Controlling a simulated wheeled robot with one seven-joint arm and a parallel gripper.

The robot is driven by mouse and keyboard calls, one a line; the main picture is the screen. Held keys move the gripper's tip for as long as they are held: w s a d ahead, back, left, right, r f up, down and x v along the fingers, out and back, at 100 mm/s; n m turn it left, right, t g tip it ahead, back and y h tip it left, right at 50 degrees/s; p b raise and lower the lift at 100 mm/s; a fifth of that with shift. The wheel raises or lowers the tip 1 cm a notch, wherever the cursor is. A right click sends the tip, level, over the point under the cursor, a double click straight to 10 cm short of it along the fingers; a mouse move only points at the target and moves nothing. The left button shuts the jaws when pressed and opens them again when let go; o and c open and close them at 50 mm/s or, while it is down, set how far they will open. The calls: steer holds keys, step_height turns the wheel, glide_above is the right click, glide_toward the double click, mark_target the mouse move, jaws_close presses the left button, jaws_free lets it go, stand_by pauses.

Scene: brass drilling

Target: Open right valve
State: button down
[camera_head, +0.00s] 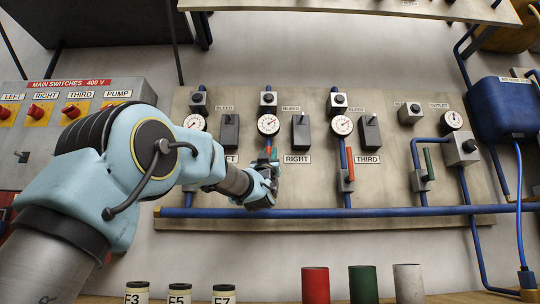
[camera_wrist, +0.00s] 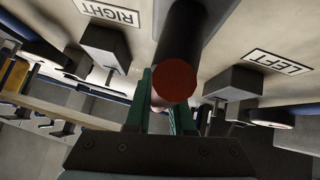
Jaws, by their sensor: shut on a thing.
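The right valve is on the middle-left pipe, below a gauge and between the LEFT and RIGHT labels. In the wrist view the handle is a dark bar with a red round end (camera_wrist: 174,80) facing the camera. The green fingers of my gripper (camera_wrist: 160,100) are closed on it. The RIGHT label (camera_head: 297,159) is just right of the gripper.
The third valve's red handle (camera_head: 350,162) stands upright to the right, and a green handle (camera_head: 429,162) is farther right. A blue horizontal pipe (camera_head: 320,213) runs below the gripper. Red, green and white cylinders (camera_head: 315,284) stand on the bench in front.

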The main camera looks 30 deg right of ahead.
steer(key=c, duration=0.8)
jaws_free()
steer(key=b+v, duration=0.2)
steer(key=v, duration=0.9)
steer(key=shift+r, duration=0.1)
